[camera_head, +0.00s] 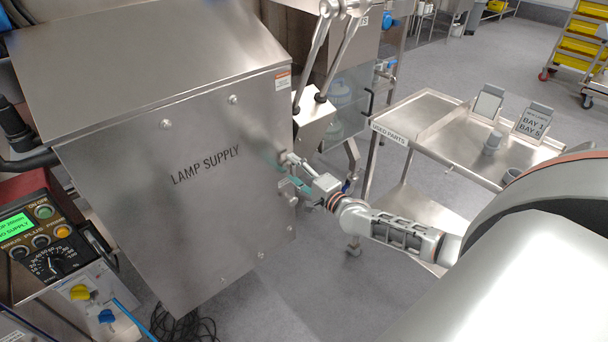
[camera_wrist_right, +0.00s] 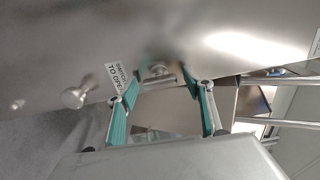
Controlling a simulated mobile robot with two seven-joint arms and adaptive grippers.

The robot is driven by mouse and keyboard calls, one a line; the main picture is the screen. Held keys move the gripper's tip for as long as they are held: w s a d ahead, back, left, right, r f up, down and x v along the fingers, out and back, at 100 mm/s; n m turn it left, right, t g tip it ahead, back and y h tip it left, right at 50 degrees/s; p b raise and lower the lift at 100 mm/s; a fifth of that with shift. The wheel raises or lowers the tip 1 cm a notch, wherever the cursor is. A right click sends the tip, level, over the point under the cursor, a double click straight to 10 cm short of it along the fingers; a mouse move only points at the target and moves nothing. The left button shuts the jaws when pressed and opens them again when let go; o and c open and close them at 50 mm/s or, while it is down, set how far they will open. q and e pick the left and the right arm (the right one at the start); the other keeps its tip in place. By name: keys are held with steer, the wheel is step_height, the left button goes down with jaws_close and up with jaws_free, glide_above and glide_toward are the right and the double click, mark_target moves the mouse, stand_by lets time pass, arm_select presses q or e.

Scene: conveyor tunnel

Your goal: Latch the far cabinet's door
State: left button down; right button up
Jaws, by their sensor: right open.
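A steel cabinet (camera_head: 205,190) marked LAMP SUPPLY fills the left middle of the head view. Its door face looks closed, but I cannot tell if it is latched. My right gripper (camera_head: 283,172) is at the right edge of this face, fingers towards it. In the right wrist view the teal-padded fingers (camera_wrist_right: 158,95) are open, with a small metal latch piece (camera_wrist_right: 157,73) between and beyond their tips. I cannot tell whether they touch it. A round metal knob (camera_wrist_right: 74,97) stands left of the fingers, beside a small printed label (camera_wrist_right: 119,77). My left gripper is not in view.
A steel cart (camera_head: 425,105) labelled USED PARTS stands right of the cabinet, with cups and signs on it. A control panel (camera_head: 40,235) with a green display is at the lower left. Black cables (camera_head: 183,325) lie below the cabinet.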

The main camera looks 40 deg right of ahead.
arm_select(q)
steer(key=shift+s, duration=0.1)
arm_select(e)
steer(key=s+d, duration=0.1)
steer(key=s, duration=1)
steer(key=shift+s, duration=0.3)
arm_select(q)
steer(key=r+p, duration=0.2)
steer(key=p, duration=0.1)
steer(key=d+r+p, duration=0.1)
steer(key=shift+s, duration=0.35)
arm_select(e)
steer(key=s+a+f+n+g, duration=0.3)
steer(key=s+a+f+n, duration=0.2)
steer(key=s+a+n, duration=0.5)
steer(key=s+a+f+n+g+y, duration=0.1)
steer(key=s+a+f+n+g, duration=0.3)
steer(key=s+a+n, duration=0.6)
steer(key=s+a+f, duration=0.2)
steer(key=a, duration=0.2)
steer(key=shift+s+f+n+y, duration=0.3)
